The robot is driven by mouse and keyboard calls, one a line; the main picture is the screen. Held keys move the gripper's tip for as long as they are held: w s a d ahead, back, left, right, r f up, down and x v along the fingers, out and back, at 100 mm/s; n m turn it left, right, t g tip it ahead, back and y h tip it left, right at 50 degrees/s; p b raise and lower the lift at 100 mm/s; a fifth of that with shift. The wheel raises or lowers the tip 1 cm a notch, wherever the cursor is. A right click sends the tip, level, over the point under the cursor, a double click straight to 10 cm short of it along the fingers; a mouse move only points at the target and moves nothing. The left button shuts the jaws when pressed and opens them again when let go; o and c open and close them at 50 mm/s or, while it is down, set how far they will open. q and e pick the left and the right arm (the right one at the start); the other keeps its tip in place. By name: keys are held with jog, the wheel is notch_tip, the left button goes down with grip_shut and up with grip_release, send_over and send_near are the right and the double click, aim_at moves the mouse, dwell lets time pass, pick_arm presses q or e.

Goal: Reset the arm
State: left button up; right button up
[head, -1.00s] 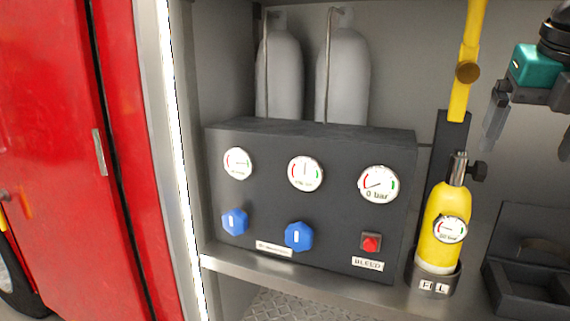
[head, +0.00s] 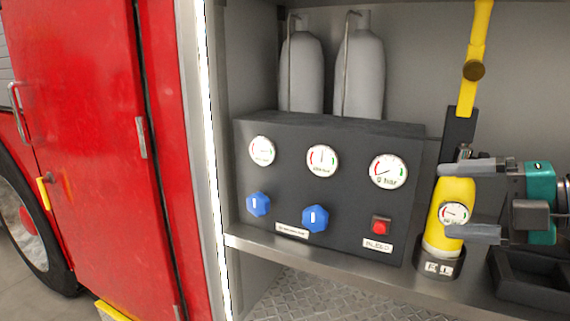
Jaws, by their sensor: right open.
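My right gripper (head: 472,200) comes in from the right, teal and grey, with its two fingers spread and pointing left. The fingers overlap the yellow cylinder (head: 437,237) in the picture, one near its neck and one low on its body. I cannot tell whether they touch it. The cylinder stands upright in a holder (head: 440,268) with a partly blurred label. Its small gauge (head: 453,214) shows between the fingers. A yellow lever arm (head: 476,40) with a brown knob stands upright above and behind the cylinder. My left gripper is not in view.
A black panel (head: 340,240) carries three gauges, two blue knobs (head: 315,218) and a red button (head: 380,227). Two grey tanks (head: 359,75) stand behind it. A black tray (head: 530,285) sits at the lower right. A red truck door (head: 80,150) is at the left.

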jog(key=s+d+f+m+t+h, duration=0.2)
jog(key=d+f+m+t+h, duration=0.15)
jog(key=f+m+h, duration=0.55)
jog(key=s+d+f+m+t+h, duration=0.2)
jog(key=d+f+m+h, duration=0.25)
jog(key=f+m, duration=0.8)
jog(key=s+a+f+m+g+y, duration=0.1)
jog(key=s+a+f+m+g, duration=0.1)
jog(key=s+a+f+g, duration=0.6)
jog(key=s+a+f+m+g+y, duration=0.2)
jog(key=s+a+f+m+g, duration=0.15)
jog(key=s+a, duration=0.5)
jog(key=w+f+n+t+y, duration=0.1)
jog(key=w+f+t, duration=0.5)
jog(key=f, duration=0.3)
jog(key=shift+w+a+f+t, duration=0.25)
jog(key=shift+a+t, duration=0.2)
jog(key=shift+t, duration=0.15)
